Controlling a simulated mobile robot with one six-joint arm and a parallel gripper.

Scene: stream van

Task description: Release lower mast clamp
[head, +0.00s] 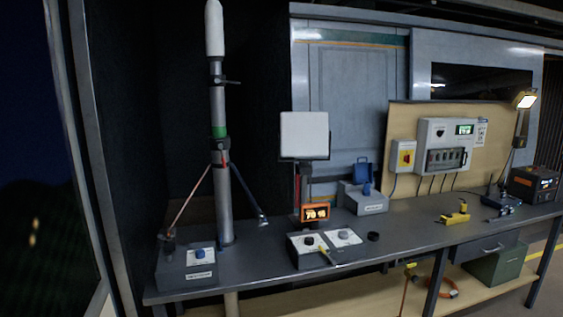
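The mast (224,205) is a grey pole standing upright at the left end of the bench, with a white rounded top (214,28). A dark collar (219,145) sits around it just below a green band (220,132); this looks like the lower clamp. A small red part (225,162) shows just under it. Whether the clamp is locked or loose is too small to tell. A higher dark clamp (217,80) has a lever sticking out to the right. My gripper is not in view.
Two stays (190,199) slope from the mast. A grey box with a blue knob (200,254) stands at the bench's left front. A white panel (304,135), an orange display (316,212) and a control box (326,245) stand to the right. The bench (400,240) has free room mid-right.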

